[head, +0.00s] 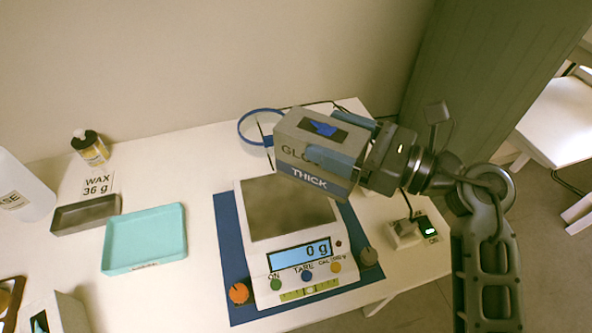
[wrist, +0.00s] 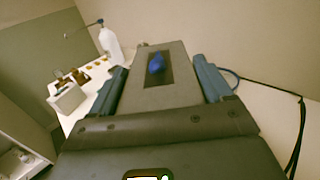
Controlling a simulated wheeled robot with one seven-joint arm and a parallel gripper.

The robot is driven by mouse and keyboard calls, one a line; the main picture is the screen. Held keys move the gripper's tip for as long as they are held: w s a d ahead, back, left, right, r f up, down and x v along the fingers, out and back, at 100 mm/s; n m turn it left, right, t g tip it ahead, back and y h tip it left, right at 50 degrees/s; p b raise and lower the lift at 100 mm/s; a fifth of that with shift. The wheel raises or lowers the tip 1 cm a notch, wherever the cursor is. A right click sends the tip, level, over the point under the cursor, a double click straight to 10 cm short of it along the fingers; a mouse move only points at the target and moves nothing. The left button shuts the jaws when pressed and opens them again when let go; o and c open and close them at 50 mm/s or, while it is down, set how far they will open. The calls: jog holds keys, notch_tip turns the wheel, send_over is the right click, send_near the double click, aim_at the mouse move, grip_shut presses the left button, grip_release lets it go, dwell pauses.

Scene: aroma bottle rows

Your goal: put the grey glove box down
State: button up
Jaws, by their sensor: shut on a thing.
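The grey glove box (head: 288,163) has a blue band reading THICK and a dark top slot with a blue glove showing. My gripper (head: 345,150) is shut on it, with one finger along its front face, and holds it above the back right of the scale. In the wrist view the glove box (wrist: 160,85) sits between the two blue-grey fingers of my gripper (wrist: 165,90). The box looks slightly tilted in the head view. Its underside is hidden.
A scale (head: 262,262) reading 0 g stands on a blue mat (head: 232,305). A teal tray (head: 145,240), a grey tray (head: 85,216) and a small bottle (head: 92,150) are at left. A power switch (head: 405,235) is at right.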

aim_at(348, 193)
jog(key=a+f, duration=0.1)
jog(key=a, duration=0.1)
jog(key=a+f, duration=0.1)
jog(key=a, duration=0.1)
jog(key=a+f, duration=0.1)
jog(key=a, duration=0.1)
jog(key=shift+f, duration=0.2)
jog(key=shift+a+f, duration=0.1)
jog(key=shift+f, duration=1.95)
jog(key=shift+f, duration=0.15)
jog(key=o, duration=1.4)
jog(key=shift+r+p, duration=0.2)
jog(key=shift+p, duration=0.1)
jog(key=b+v, duration=0.2)
jog(key=v, duration=1)
